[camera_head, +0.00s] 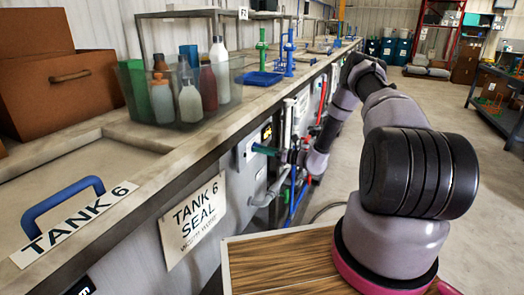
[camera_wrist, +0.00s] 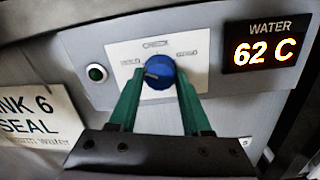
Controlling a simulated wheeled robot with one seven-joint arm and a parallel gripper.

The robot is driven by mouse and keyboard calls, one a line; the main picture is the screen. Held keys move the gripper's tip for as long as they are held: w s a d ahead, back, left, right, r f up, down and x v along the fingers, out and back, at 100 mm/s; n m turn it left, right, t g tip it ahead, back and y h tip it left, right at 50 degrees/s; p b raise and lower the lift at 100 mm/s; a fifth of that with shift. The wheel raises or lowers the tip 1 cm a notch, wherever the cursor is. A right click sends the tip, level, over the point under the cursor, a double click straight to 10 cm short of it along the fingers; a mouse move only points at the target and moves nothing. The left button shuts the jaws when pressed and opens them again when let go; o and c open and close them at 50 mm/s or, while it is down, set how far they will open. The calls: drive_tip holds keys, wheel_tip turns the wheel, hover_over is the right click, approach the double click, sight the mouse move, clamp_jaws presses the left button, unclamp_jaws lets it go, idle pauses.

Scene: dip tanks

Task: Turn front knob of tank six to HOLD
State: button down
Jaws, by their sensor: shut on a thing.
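The front knob (camera_wrist: 159,72) is blue and round and sits on a white label plate (camera_wrist: 124,50) in the wrist view. Its pale pointer mark faces left. The plate has small words at left, top and right, too blurred to read. My gripper (camera_wrist: 158,75) has green fingers on either side of the knob and is shut on it. In the head view my gripper (camera_head: 264,150) reaches the front panel of tank six, and the knob is hidden there. The sign "TANK 6 SEAL" (camera_head: 193,220) hangs left of the panel.
A display (camera_wrist: 264,46) reads WATER 62 C, right of the knob. A round green button (camera_wrist: 96,73) is at its left. Pipes (camera_head: 270,188) run below the panel. A clear bin (camera_head: 133,92) of bottles stands on the tank top.

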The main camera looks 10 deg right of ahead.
drive_tip(key=shift+d+f, duration=0.1)
drive_tip(key=shift+c, duration=1.8)
unclamp_jaws()
drive_tip(key=v, duration=1)
drive_tip(key=shift+s+d, duration=0.2)
drive_tip(key=shift+d, duration=0.1)
